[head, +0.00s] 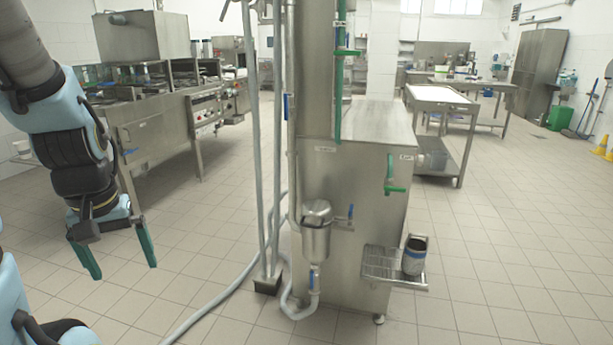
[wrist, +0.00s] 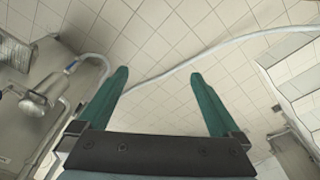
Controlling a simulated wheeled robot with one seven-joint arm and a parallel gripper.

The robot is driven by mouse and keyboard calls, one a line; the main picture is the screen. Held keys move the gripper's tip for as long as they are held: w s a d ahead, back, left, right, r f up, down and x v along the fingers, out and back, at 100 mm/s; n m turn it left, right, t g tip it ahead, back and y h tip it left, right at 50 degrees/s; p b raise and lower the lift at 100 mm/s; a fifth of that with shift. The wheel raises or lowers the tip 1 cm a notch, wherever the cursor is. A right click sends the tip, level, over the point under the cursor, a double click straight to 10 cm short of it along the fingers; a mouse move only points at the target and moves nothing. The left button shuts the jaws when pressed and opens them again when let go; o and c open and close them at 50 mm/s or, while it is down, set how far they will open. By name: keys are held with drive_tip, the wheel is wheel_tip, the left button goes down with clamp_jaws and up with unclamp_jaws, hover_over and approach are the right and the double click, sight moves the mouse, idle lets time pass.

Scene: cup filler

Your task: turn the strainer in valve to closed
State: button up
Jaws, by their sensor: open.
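The strainer (head: 316,236) is a steel canister with a domed lid on the front of the steel machine. A short pipe joins its right side to the machine, with a small blue-handled valve (head: 350,213) standing roughly upright on it. Another blue-handled valve (head: 311,278) sits under the canister, above a pale hose. I cannot read a label naming the strainer in valve. My gripper (head: 124,268) is open and empty, well left of the strainer and apart from it.
Two upright pipes and a floor hose (head: 213,303) lie between my gripper and the machine (head: 352,240). A wire shelf (head: 385,266) with a dark cup (head: 414,256) juts out at its right. Green-handled valves (head: 391,178) sit above. Tiled floor is free in front.

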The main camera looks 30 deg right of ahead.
drive_tip(key=shift+c, duration=0.2)
drive_tip(key=shift+f, duration=0.1)
drive_tip(key=c, duration=0.3)
drive_tip(key=w+d+f+b, duration=0.2)
drive_tip(key=f, duration=0.1)
drive_tip(key=w+d+f+m+t+b, duration=0.1)
drive_tip(key=w+d+f+b, duration=0.1)
drive_tip(key=w+f+b, duration=0.1)
drive_tip(key=w+d+f+m+t+h+b, duration=0.1)
drive_tip(key=w+d+f+b, duration=0.1)
drive_tip(key=w+f+b, duration=0.1)
drive_tip(key=shift+w+f, duration=0.1)
drive_tip(key=shift+f, duration=0.55)
drive_tip(key=c, duration=0.5)
drive_tip(key=m+t+h+b, duration=0.5)
drive_tip(key=t+h+b, duration=0.55)
drive_tip(key=b, duration=2.35)
approach(312, 275)
drive_tip(key=shift+g+h, duration=0.25)
drive_tip(key=shift+g, duration=0.2)
drive_tip(key=b+x, duration=0.3)
drive_tip(key=x, duration=0.7)
drive_tip(key=shift+w, duration=0.4)
